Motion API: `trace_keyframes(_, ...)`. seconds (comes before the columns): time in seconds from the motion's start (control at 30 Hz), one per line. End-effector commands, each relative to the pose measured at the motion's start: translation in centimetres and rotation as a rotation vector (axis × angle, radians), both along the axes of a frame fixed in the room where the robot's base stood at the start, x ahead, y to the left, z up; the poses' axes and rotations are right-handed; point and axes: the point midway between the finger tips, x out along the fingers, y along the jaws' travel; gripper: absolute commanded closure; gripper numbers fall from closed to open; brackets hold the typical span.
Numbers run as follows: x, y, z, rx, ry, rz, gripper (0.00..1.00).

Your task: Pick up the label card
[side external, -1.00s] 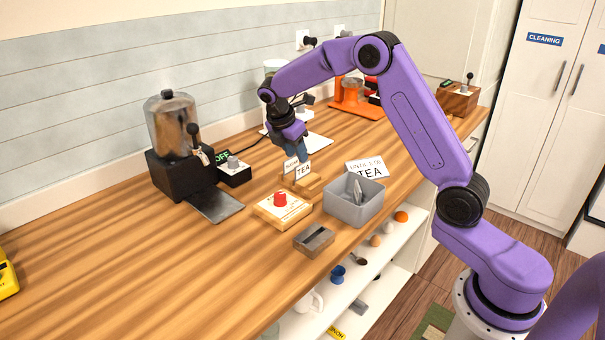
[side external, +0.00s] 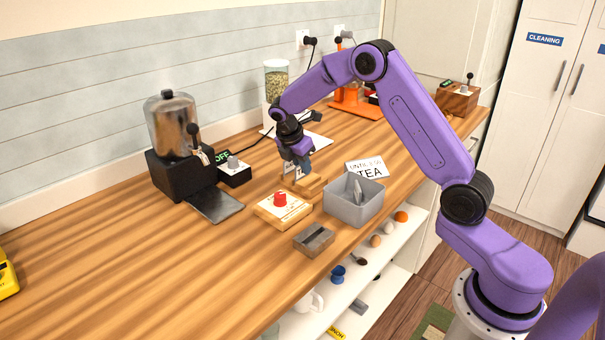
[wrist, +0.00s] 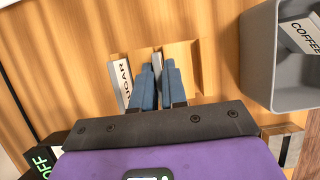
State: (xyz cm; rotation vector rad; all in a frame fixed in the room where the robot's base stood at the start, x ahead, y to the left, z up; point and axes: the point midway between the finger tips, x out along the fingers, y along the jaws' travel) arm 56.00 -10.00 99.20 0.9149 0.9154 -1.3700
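My gripper (side external: 303,166) points down at a small wooden card holder (side external: 312,187) on the counter. In the wrist view its blue fingers (wrist: 158,72) stand close on either side of an upright pale card (wrist: 157,62), seen edge-on. I cannot tell whether they press on it. A second card, lettered as SUGAR with its first letters partly hidden (wrist: 122,82), stands upright in the holder just left of the fingers. In the side view the fingers hide most of the cards. A white sign (side external: 367,169) reading TEA lies tilted behind the bin.
A grey bin (side external: 351,212) holding a COFFEE card (wrist: 302,34) stands right of the holder. A metal dispenser (side external: 172,125) stands left.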

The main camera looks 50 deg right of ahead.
Motion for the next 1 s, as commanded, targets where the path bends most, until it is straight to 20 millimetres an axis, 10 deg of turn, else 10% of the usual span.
trace_keyframes(0.47,0.1,0.0,0.8,0.000,-0.003,0.000,1.00)
trace_keyframes(1.0,-4.7,0.9,9.0,0.000,-0.006,0.001,1.00)
